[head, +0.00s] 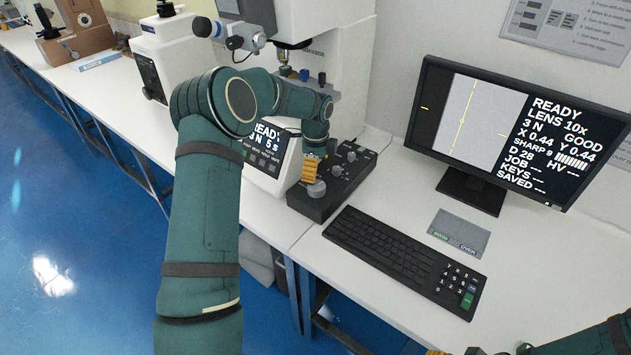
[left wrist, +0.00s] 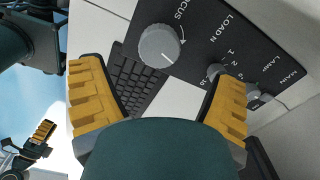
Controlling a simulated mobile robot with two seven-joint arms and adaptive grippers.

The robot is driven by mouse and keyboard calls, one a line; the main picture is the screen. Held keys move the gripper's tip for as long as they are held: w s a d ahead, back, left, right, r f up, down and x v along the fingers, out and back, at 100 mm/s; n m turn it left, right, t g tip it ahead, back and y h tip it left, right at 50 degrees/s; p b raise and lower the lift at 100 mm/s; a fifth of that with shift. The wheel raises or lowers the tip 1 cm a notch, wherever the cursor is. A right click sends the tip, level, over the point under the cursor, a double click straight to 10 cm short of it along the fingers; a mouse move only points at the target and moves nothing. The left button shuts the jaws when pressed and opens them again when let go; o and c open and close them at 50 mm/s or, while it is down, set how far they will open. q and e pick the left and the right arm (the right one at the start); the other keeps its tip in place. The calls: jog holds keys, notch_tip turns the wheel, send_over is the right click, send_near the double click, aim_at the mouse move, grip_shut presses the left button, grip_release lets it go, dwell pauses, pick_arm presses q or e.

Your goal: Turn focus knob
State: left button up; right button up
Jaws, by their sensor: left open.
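The grey round focus knob (head: 317,188) sits on a black control box (head: 326,207) at the front of the tester. In the left wrist view the knob (left wrist: 159,45) shows beside the "FOCUS" label, with a white pointer line. My left gripper (head: 311,171) is over the box, just above the knob. Its yellow fingers (left wrist: 160,75) are open, with the knob ahead between them; I see no contact. My right gripper (left wrist: 40,136) is far from the box, at the left of the left wrist view; its jaw state is unclear.
A monitor (head: 497,132) reads READY, LENS 10x, GOOD, SHARP 9. A keyboard (head: 397,256) lies right of the control box. Smaller knobs (head: 350,156) stand on the box behind the focus knob. The tester (head: 329,50) rises behind my left arm.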

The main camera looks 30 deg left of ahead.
aim_at(317, 184)
pick_arm(q)
jog(key=shift+r, duration=2.3)
notch_tip(317, 184, down, 12)
jog(key=n+b, duration=0.6)
jog(key=n, duration=1.1)
jog(key=shift+w+d+n+b, duration=0.1)
jog(key=shift+w+n+b, duration=0.05)
jog(key=shift+n+b, duration=0.25)
jog(key=shift+r, duration=0.1)
jog(key=c, duration=1.2)
